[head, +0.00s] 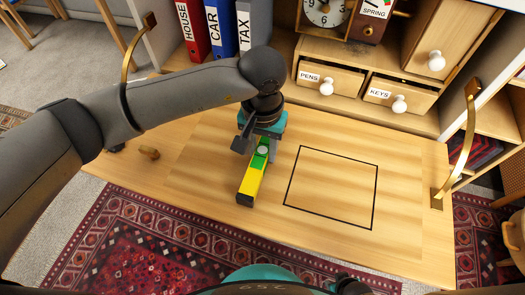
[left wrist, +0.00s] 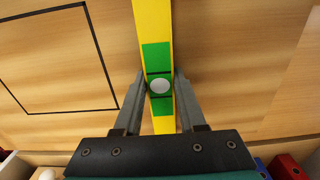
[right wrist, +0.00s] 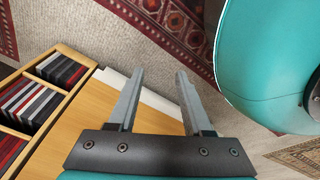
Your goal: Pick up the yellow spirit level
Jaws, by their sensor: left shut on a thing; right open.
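The yellow spirit level (head: 252,180) has green sections and a pale round vial. In the head view it lies along the wooden desk top, left of the black outlined square, its near end toward the front edge. My left gripper (head: 257,147) is over its far part. In the left wrist view the two fingers of my left gripper (left wrist: 159,85) are on either side of the spirit level (left wrist: 156,55) at the green part, shut on it. I cannot tell whether it is lifted off the desk. My right gripper (right wrist: 160,78) is open and empty in the right wrist view, near a wooden edge.
A black outlined square (head: 331,187) on the desk is empty. Brass handles (head: 139,48) stand at the sides. A wooden knob (head: 149,153) is at the left. Labelled drawers (head: 325,80), a clock (head: 326,8) and binders (head: 193,28) line the back.

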